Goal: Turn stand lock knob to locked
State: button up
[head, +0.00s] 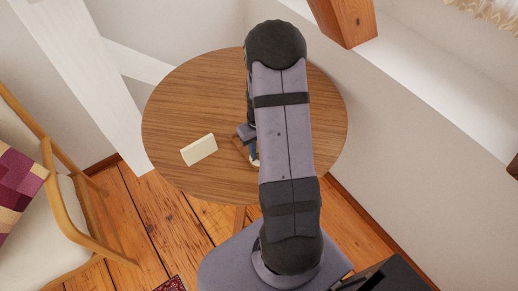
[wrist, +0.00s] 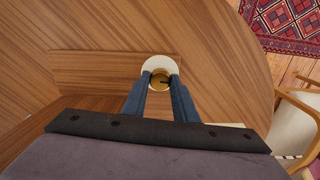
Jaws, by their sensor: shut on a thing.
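The stand lock knob (wrist: 160,82) shows in the wrist view as a round brass-coloured knob with a dark mark on its face. A pale round disc (wrist: 160,63) surrounds it, on a wooden base (wrist: 95,68). My gripper (wrist: 160,84) is shut on the knob, with one dark blue finger on each side. In the head view my arm hides the knob and most of my gripper; only a bit of the pale disc (head: 256,163) and a dark blue finger show beside the arm. I cannot tell from the mark which position counts as locked.
The round wooden table (head: 185,105) holds the stand. A cream block (head: 199,150) stands on the table left of my gripper. A wooden armchair (head: 95,240) is at the left, and a white timber brace (head: 85,70) rises behind the table's left edge.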

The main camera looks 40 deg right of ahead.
dwell(0.3)
jog(key=o, duration=1.1)
jog(key=shift+r, duration=0.15)
jog(key=shift+r+b, duration=0.7)
jog(key=shift+r, duration=2.9)
